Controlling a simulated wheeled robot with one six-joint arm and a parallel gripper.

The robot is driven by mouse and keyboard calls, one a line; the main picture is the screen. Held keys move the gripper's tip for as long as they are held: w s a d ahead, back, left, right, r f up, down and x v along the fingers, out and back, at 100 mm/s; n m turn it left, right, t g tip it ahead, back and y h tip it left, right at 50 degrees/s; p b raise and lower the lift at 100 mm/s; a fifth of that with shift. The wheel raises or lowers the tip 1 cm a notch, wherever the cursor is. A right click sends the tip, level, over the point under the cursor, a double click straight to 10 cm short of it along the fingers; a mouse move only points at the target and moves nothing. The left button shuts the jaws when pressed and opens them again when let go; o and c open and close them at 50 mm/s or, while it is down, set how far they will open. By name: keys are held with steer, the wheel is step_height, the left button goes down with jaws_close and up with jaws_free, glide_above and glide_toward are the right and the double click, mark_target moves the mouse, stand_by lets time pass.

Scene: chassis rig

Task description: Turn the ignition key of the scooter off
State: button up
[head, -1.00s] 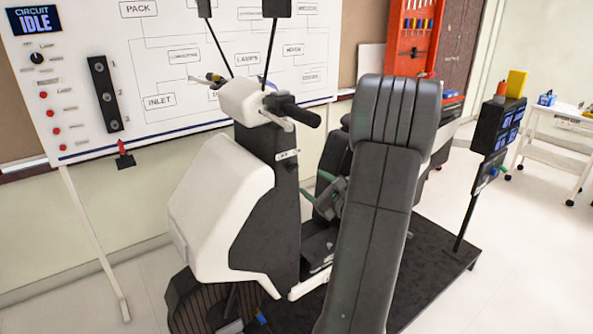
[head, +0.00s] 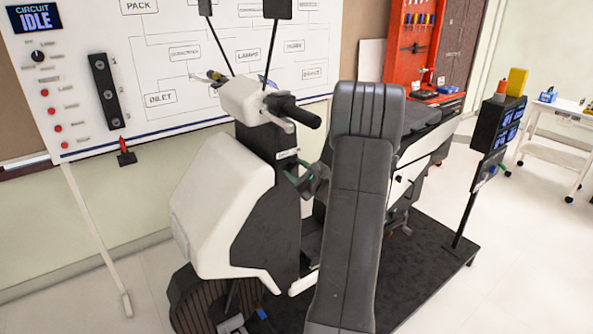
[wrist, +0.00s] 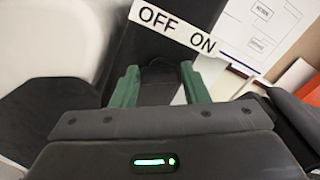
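The scooter (head: 228,200) has a white front shell and a dark steering column. A white label (head: 287,154) sits on the column. In the wrist view the OFF/ON label (wrist: 175,28) reads OFF on the left and ON on the right. My gripper (head: 293,174) is close to the column, just below the label. In the wrist view my gripper (wrist: 160,84) shows two green fingers set wide apart. A dark shape (wrist: 158,68) lies between them, below the label. I cannot make out the key or its angle against the dark column, nor any contact.
The handlebar grip (head: 295,110) and mirror stalks rise above the column. A whiteboard (head: 215,75) stands behind, with a display reading CIRCUIT IDLE (head: 33,17). A post with dark screens (head: 498,122) stands at the right. A white cart (head: 553,150) is farther right, with clear floor around it.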

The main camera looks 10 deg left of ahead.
steer(key=c, duration=0.5)
